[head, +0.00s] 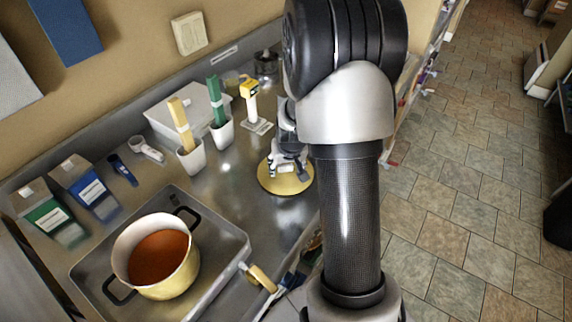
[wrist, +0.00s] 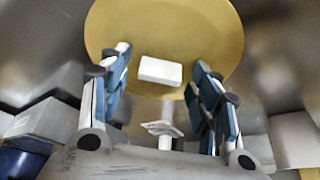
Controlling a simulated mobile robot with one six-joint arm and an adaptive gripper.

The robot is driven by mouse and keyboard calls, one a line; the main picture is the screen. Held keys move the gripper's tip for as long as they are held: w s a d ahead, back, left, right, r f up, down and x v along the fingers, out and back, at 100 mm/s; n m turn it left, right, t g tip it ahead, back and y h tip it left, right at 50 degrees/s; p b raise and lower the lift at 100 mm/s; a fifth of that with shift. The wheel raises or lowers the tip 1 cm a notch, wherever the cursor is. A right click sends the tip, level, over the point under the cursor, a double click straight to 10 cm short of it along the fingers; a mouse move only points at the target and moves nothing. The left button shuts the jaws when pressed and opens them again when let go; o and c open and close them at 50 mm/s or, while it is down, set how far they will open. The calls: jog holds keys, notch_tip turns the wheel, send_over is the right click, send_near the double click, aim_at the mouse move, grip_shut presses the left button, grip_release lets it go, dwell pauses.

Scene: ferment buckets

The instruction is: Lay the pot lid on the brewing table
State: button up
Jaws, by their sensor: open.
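The pot lid (head: 296,186) is a round golden disc at the front right of the steel brewing table (head: 228,172). It appears to lie flat there. My gripper (head: 287,166) is over the lid. Its fingers (wrist: 160,74) are open, one on either side of the handle, with a visible gap to each side. My gripper hides part of the lid in the head view.
An open yellow pot (head: 176,277) of reddish-brown liquid sits in a metal tray (head: 226,262) at the front left. White cups with green (head: 221,130) and yellow (head: 190,158) contents stand left of the lid. A yellow-topped device (head: 251,102) stands behind. The table's front edge is close.

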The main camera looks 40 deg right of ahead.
jog(key=shift+r+p, duration=0.3)
jog(key=s+a+r+n+p, duration=0.1)
jog(key=s+a+r, duration=0.25)
jog(key=r, duration=0.35)
jog(key=s+a+r+p, duration=0.1)
jog(key=s+a+r, duration=0.2)
jog(key=a+r, duration=0.3)
jog(key=s+a+r+n+p, duration=0.1)
jog(key=s+a+r+p, duration=0.2)
jog(key=r, duration=0.5)
jog(key=s+a+r+n+y, duration=0.1)
jog(key=s+a+r, duration=0.1)
jog(key=s+a, duration=0.3)
jog(key=s+a+r+n+y+b, duration=0.1)
jog(key=s+a+r+n, duration=0.1)
jog(key=s+a, duration=0.3)
jog(key=s, duration=0.3)
jog(key=shift+s+r, duration=0.35)
jog(key=shift+s, duration=0.05)
